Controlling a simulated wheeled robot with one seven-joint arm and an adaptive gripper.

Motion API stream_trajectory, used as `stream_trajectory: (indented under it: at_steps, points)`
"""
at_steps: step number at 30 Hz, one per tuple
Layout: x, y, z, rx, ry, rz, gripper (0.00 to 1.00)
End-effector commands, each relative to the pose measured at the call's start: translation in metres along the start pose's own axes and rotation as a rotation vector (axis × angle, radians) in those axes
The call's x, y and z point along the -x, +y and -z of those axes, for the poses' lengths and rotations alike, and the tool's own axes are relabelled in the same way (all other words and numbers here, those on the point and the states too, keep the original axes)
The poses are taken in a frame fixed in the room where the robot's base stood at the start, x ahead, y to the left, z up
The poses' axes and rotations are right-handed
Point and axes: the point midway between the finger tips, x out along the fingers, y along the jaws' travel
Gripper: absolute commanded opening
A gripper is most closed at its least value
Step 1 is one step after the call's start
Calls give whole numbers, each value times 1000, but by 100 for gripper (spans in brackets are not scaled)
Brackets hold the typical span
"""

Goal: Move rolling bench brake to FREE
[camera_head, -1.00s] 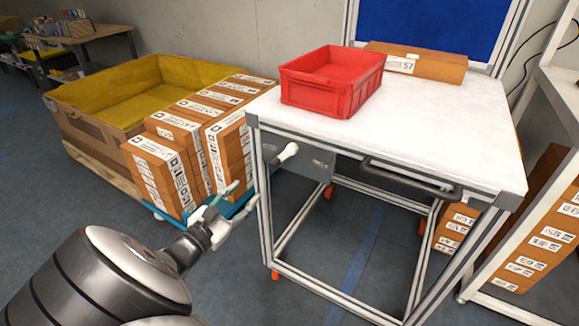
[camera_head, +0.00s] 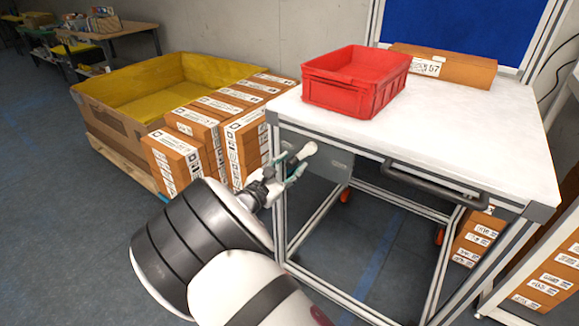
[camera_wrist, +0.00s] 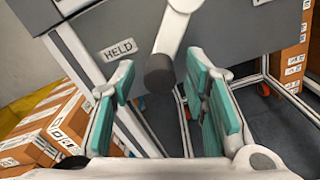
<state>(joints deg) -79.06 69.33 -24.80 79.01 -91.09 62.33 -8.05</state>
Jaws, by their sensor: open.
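The rolling bench (camera_head: 450,140) has a white top on a metal frame. Its brake lever (camera_head: 303,152) has a pale handle on a grey plate (camera_head: 325,160) under the top's left end. In the wrist view the lever (camera_wrist: 172,32) ends in a dark knob (camera_wrist: 159,76), and a HELD label (camera_wrist: 117,49) is on the plate to its left. My gripper (camera_head: 281,174) is open at the lever. In the wrist view its teal-padded fingers (camera_wrist: 160,88) lie either side of the knob. Whether they touch it I cannot tell. No FREE label is readable.
A red crate (camera_head: 350,98) and a cardboard box (camera_head: 450,67) stand on the bench top. Stacked boxes (camera_head: 180,160) and a yellow-lined bin (camera_head: 95,108) are close on the left. A dark handle (camera_head: 430,185) runs along the bench front. A shelf rack stands at right.

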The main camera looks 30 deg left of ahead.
Motion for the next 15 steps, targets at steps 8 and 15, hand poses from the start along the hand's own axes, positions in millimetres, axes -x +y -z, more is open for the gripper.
stream_trajectory:
  at_steps: [8,15]
  points:
    - [-1,0,0,0,0,0,37]
    - [-1,0,0,0,0,-1,0]
